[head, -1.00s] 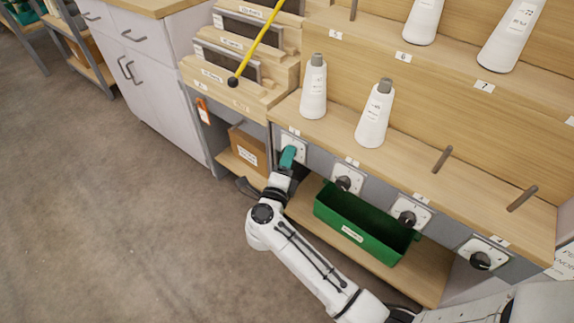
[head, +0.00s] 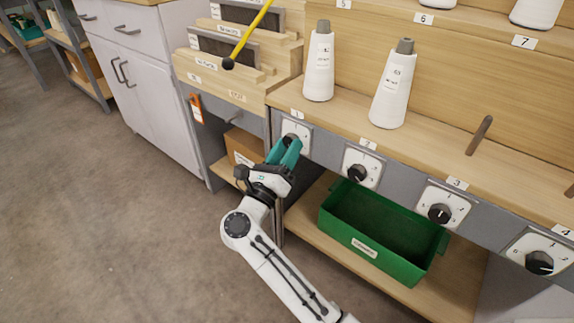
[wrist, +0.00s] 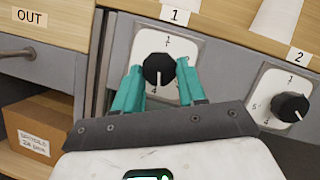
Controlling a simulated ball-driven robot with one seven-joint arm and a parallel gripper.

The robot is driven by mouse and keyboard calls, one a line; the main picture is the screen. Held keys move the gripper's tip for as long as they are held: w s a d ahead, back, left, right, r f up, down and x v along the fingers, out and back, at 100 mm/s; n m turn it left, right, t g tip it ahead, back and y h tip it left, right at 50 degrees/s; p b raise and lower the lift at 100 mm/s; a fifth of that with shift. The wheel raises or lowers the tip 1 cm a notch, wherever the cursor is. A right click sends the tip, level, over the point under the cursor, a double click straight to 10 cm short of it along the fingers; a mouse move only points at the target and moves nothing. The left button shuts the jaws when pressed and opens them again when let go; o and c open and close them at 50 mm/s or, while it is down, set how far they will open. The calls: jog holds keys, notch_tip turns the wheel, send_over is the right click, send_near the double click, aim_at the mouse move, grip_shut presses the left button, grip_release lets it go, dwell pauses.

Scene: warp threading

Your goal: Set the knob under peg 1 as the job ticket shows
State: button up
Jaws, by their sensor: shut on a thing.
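The knob under peg 1 (wrist: 158,70) is black and round on a white dial plate (wrist: 168,40), below the label 1. Its white pointer line points down in the wrist view; the dial's marks are too small to read surely. My gripper (wrist: 160,82) has its teal fingers on both sides of this knob and is shut on it. In the head view my gripper (head: 285,150) covers much of the knob, and part of its dial plate (head: 300,130) shows. No readable job ticket is in view.
Knobs 2 (head: 357,172) and 3 (head: 439,213) sit to the right on the same grey panel. A green bin (head: 375,262) stands on the shelf below. Two white cones (head: 318,75) (head: 392,90) stand above. An orange tag (head: 196,108) hangs at left, unreadable.

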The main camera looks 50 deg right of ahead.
jog(key=shift+w+f+m+g+h+b, duration=0.1)
jog(key=shift+f+m+g+h+b, duration=0.1)
jog(key=shift+m+g+b, duration=0.45)
jog(key=shift+f+m+g+h+b, duration=0.15)
jog(key=shift+m+g+b, duration=0.1)
jog(key=shift+m+b, duration=0.8)
jog(key=shift+r+m, duration=0.15)
jog(key=shift+m, duration=0.15)
jog(key=o, duration=1.1)
jog(key=shift+r, duration=0.1)
jog(key=shift+c, duration=0.2)
jog(key=p+v, duration=0.1)
jog(key=v, duration=1)
jog(key=shift+p, duration=0.4)
jog(key=shift+w, duration=0.1)
